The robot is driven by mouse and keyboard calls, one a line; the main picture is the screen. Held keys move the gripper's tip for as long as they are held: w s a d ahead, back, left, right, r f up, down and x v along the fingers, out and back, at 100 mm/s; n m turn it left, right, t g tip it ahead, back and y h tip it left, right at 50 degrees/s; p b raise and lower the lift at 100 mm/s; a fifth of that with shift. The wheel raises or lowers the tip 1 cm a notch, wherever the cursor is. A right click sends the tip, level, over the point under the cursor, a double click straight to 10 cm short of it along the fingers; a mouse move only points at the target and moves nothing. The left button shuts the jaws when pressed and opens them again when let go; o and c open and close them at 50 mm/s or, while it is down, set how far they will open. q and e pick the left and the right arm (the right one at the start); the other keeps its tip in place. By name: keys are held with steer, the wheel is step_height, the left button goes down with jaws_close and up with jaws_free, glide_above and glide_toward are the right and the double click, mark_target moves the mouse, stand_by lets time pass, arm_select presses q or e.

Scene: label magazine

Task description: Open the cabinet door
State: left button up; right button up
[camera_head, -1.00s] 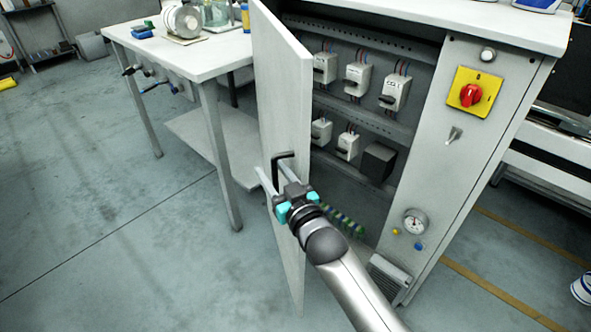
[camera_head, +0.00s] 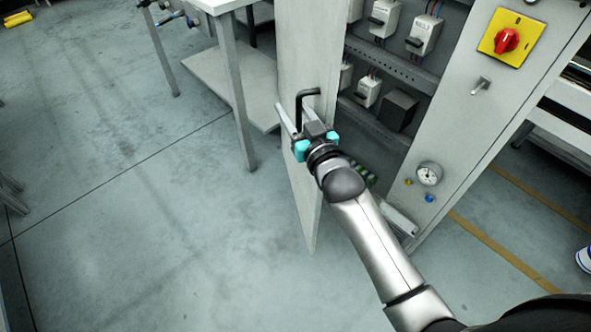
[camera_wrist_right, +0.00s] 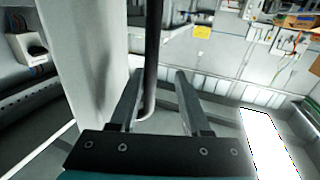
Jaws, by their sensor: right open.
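The grey cabinet (camera_head: 460,130) stands at the right of the head view. Its pale door (camera_head: 296,50) stands wide open, swung out towards the left, and the inside shows. A black handle (camera_head: 309,92) is on the door. My right gripper (camera_head: 291,116) is at the handle, its fingers apart. In the right wrist view the dark handle bar (camera_wrist_right: 153,45) runs between the two open fingers (camera_wrist_right: 160,95), with the door (camera_wrist_right: 80,60) to the left. Whether a finger touches the bar is unclear. My left gripper is not in view.
A white table (camera_head: 238,90) with a low shelf stands left of the door. Inside the cabinet are several white switch units (camera_head: 424,35). A red knob on a yellow plate (camera_head: 507,41) and a gauge (camera_head: 428,174) are on the front. Floor at lower left is clear.

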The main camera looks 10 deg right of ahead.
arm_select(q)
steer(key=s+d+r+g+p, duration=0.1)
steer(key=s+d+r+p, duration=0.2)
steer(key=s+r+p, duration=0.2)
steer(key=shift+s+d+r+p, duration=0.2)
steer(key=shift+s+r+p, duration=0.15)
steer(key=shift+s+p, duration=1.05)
arm_select(e)
steer(key=s+a, duration=0.2)
steer(key=s, duration=0.6)
steer(key=s+a, duration=0.1)
steer(key=s, duration=0.8)
steer(key=shift+a, duration=0.35)
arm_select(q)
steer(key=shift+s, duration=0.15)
